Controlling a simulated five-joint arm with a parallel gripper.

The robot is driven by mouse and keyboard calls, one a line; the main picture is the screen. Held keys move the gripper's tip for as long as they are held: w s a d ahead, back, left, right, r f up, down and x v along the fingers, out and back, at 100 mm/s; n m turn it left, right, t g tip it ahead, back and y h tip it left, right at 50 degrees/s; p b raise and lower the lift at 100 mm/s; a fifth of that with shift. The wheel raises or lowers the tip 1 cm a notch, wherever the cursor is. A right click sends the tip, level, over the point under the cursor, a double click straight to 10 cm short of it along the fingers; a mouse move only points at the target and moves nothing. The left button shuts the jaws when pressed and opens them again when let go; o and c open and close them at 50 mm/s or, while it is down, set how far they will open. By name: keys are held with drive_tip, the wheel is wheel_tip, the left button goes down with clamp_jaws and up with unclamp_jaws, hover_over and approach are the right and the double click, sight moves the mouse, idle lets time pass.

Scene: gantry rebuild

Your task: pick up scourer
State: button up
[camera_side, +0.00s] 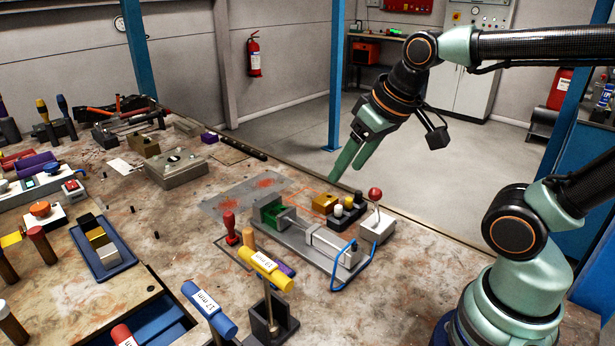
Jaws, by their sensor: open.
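My gripper (350,168) hangs above the far edge of the workbench (190,262), fingers pointing down and to the left. Its two pale green fingers are apart, with nothing seen between them. I cannot pick out a scourer for certain. A small green block (272,216) sits at the left end of a grey clamp fixture (322,246), below and left of my gripper and apart from it. Whether this block is the scourer or part of the fixture is too small to tell.
A red-knobbed lever box (376,229) and a dark block with knobs (346,212) stand behind the fixture. Yellow (265,269) and blue (207,307) handles rise in front. A blue tray (103,251) lies left.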

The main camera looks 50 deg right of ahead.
drive_tip(key=w+a+r+m+g, duration=0.1)
drive_tip(key=w+m, duration=0.2)
drive_tip(key=w, duration=0.2)
drive_tip(key=m+g, duration=0.4)
drive_tip(key=m, duration=0.5)
hover_over(248, 230)
wheel_tip(248, 230, down, 11)
drive_tip(key=shift+w+d+f+m, duration=0.1)
drive_tip(key=shift+w+f+m, duration=0.2)
drive_tip(key=shift+f+m, duration=0.15)
wheel_tip(248, 230, down, 6)
drive_tip(key=shift+f, duration=0.25)
drive_tip(key=shift+s+f, duration=0.15)
drive_tip(key=shift+f, duration=1.2)
drive_tip(key=shift+s+f, duration=0.1)
drive_tip(key=shift+f, duration=1.2)
clamp_jaws()
